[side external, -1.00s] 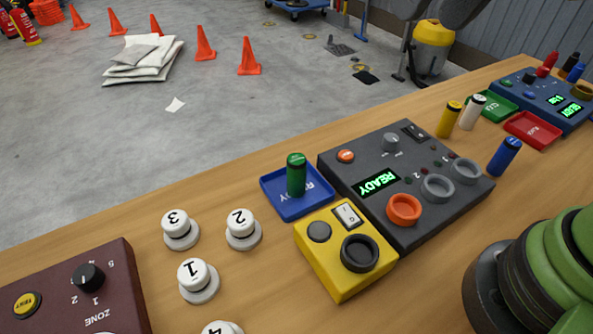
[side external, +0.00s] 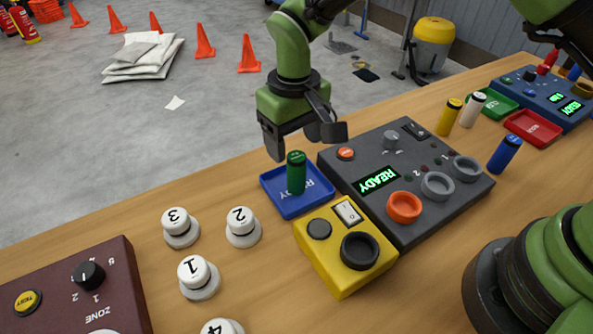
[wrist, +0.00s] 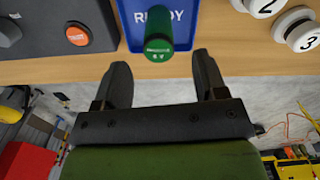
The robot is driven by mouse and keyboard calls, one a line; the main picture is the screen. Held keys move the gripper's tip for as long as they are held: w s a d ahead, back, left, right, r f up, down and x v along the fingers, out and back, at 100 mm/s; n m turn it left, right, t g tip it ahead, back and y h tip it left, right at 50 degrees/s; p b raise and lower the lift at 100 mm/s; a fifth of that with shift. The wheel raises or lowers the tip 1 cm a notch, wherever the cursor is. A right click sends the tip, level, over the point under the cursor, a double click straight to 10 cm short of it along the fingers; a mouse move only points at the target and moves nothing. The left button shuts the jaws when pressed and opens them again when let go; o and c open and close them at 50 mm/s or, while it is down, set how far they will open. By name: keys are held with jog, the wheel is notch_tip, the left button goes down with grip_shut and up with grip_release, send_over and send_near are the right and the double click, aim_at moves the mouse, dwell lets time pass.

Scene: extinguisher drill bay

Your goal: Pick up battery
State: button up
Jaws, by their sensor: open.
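A green battery (side external: 296,174) stands upright in the blue tray (side external: 318,193) marked READY. In the wrist view the green battery (wrist: 158,38) shows from above, just beyond my fingertips and roughly centred between them. My gripper (side external: 305,145) is open and empty, above and behind the battery in the side view. The gripper also shows in the wrist view (wrist: 160,65), with clear space between its two fingers. Other batteries stand on the table: a yellow one (side external: 449,118), a white one (side external: 472,110) and a blue one (side external: 504,153).
A dark grey panel (side external: 400,150) with a READY display adjoins the tray on the right. A yellow switch box (side external: 330,275) stands in front. White numbered knobs (side external: 242,228) stand to the left. Green (side external: 500,108) and red (side external: 540,132) trays lie at the right.

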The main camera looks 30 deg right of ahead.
aim_at(297, 156)
jog(key=f, duration=0.6)
jog(key=shift+s, duration=0.2)
jog(key=shift+r, duration=0.1)
jog(key=shift+c, duration=0.4)
jog(key=c, duration=1)
